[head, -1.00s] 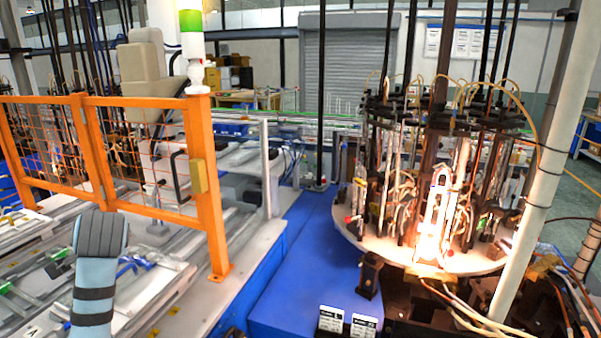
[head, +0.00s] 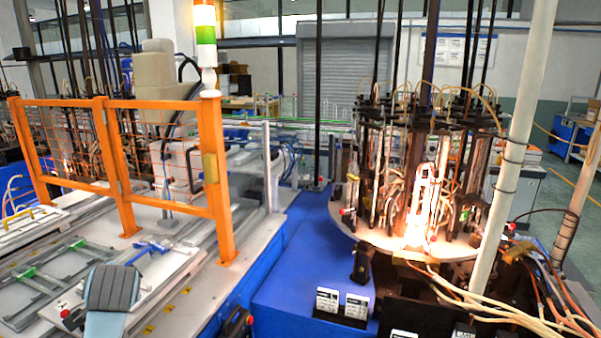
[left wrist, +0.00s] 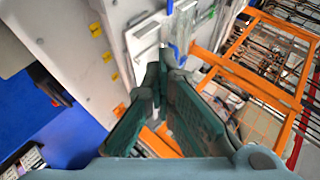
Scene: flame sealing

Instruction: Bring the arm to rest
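My left arm shows at the lower left of the head view as a dark ribbed link over pale blue; its gripper is outside that view. In the left wrist view my left gripper (left wrist: 163,62) has its dark green fingers converging, with the tips together and no object visible between them. It hangs above the pale machine bed beside the orange fence (left wrist: 255,85). My right arm and gripper are in neither view. The round sealing machine (head: 465,268) stands at the right of the head view, with brightly glowing glass tubes (head: 422,205) at its front.
The orange mesh fence (head: 215,180) stands left of centre, with a signal tower (head: 206,40) behind it. A blue base (head: 300,255) lies between the bed and machine. Two small label cards (head: 341,303) stand at its front. Cables and a slanted white pole (head: 510,165) are at right.

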